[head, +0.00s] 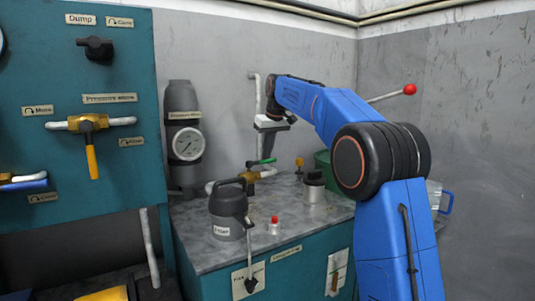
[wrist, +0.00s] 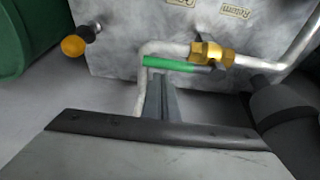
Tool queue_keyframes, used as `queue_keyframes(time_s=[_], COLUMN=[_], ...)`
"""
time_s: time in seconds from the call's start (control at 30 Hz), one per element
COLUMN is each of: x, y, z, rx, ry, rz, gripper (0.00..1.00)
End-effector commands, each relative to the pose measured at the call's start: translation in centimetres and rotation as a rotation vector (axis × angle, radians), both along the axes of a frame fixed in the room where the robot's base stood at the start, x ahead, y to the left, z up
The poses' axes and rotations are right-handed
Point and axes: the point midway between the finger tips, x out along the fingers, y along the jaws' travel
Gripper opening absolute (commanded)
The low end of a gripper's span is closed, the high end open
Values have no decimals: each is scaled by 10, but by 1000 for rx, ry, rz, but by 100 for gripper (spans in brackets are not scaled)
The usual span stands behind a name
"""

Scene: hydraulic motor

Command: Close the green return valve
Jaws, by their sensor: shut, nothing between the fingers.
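The green return valve handle (head: 262,162) is a thin bar above the worktop, by a brass valve body (head: 267,172) on a pale pipe. In the wrist view the green handle (wrist: 170,63) lies sideways, roughly in line with the pipe, left of the brass body (wrist: 211,54). My gripper (head: 259,150) points down just above the handle in the head view. In the wrist view my gripper's fingers (wrist: 157,85) are together and empty, their tips close to the handle's left part. I cannot tell whether they touch it.
A red-capped piece (head: 274,226) stands at the front. A gauge cylinder (head: 184,140) is behind left. A yellow knob (wrist: 73,46) and a green container (wrist: 25,40) are nearby.

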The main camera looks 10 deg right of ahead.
Motion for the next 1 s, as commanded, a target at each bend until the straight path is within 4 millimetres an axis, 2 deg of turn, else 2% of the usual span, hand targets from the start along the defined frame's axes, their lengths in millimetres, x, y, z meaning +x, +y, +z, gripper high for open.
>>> queue_keyframes(time_s=[0.5,1.0], x=[-3,-11], y=[-1,-5], z=[-1,-1], rx=[0,0], ry=[1,1], rz=[-3,-94], gripper=[0,0])
